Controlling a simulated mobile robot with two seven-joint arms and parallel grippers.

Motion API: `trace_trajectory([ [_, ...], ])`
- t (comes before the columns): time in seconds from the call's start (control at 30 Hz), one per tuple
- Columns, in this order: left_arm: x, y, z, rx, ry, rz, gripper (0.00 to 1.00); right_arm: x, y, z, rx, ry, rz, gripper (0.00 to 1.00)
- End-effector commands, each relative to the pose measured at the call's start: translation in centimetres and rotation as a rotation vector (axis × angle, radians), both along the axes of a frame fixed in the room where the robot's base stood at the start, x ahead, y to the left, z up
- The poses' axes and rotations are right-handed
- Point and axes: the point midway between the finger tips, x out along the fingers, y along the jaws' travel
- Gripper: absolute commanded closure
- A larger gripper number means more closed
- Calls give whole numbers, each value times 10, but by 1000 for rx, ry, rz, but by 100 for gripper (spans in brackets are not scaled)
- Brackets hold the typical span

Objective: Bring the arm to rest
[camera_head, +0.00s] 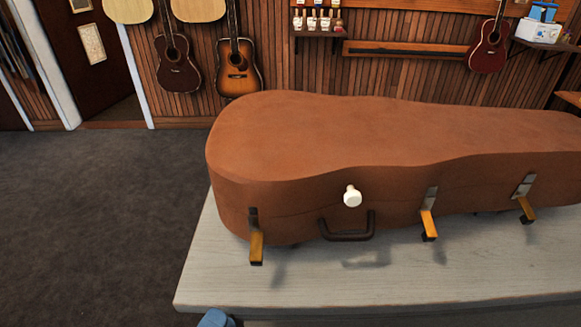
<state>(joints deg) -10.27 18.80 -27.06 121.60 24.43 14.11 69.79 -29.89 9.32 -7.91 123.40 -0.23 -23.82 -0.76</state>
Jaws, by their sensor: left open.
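A closed brown instrument case (380,135) lies on a pale wooden table (300,285). Its front has a dark handle (347,228), a white round knob (352,196) above it, and three latches: a left one (256,240), a middle one (428,215) and a right one (525,200). Their gold-coloured tabs hang downward. Only a small blue piece of my left gripper (215,319) shows at the bottom edge, by the table's front left corner, apart from the case. Its fingertips are cut off by the frame. My right gripper is out of view.
Guitars (238,65) hang on the slatted wood wall behind. A small shelf (318,33) with bottles and a red ukulele (488,45) are also there. Dark carpet (90,220) on the left is clear. A strip of table in front of the case is bare.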

Motion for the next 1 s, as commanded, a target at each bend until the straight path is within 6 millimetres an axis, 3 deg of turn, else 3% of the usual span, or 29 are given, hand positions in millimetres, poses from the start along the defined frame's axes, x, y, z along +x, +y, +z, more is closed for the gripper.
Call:
trace_trajectory([
  [0.03,-2,7,2,116,-9,34,54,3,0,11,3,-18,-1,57],
  [0.27,-18,49,-28,714,22,138,54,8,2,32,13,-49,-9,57],
  [0.6,-76,129,-77,1537,176,62,54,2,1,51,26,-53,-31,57],
  [0.8,-100,153,-92,1746,232,-23,54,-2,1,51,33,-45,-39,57],
  [1.0,-104,156,-96,1773,239,-39,54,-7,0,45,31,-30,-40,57],
])
